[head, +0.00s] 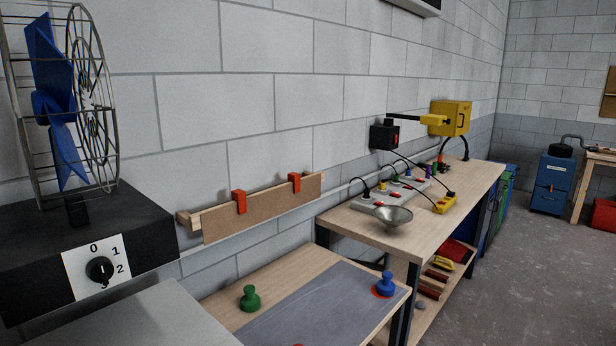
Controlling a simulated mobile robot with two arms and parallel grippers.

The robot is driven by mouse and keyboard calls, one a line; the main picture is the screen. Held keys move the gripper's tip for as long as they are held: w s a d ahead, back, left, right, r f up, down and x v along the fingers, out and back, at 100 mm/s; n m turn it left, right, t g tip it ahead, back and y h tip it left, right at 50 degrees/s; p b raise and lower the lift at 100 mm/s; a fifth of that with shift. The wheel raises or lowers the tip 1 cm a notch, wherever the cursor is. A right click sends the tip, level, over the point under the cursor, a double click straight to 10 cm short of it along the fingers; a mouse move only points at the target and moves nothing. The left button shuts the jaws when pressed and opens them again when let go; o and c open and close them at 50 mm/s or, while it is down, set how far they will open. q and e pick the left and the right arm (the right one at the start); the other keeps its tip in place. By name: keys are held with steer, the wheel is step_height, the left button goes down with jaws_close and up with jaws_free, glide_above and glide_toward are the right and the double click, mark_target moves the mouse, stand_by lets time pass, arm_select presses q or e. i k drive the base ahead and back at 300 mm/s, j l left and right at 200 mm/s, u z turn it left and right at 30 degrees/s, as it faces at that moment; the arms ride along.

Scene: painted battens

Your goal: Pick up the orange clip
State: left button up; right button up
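Two orange-red clips sit over the top edge of a brown board mounted on a wooden batten (192,222) along the block wall. The nearer clip (240,202) is left of the middle of the board (265,212). The other clip (294,182) is farther right, towards the board's far end. Both look alike, and I cannot tell which one the task names. Neither of my grippers shows in the head view, and nothing is touching the clips.
A low table (225,304) below the board carries a green knob (250,298), a blue knob (385,285) and a grey mat (318,305). A caged blue fan (55,100) stands at left. A workbench (440,217) at right holds a metal funnel (393,215) and power strips.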

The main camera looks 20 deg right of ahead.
mark_target(295, 178)
steer(key=i+l+u, duration=0.1)
steer(key=l, duration=0.5)
steer(key=i+l+u, duration=0.15)
steer(key=l, duration=0.5)
steer(key=i+l+u, duration=0.1)
steer(key=i+l, duration=0.15)
steer(key=l, duration=0.35)
steer(key=i+l+u, duration=0.15)
steer(key=l, duration=0.5)
steer(key=l+u, duration=0.1)
steer(key=l, duration=0.55)
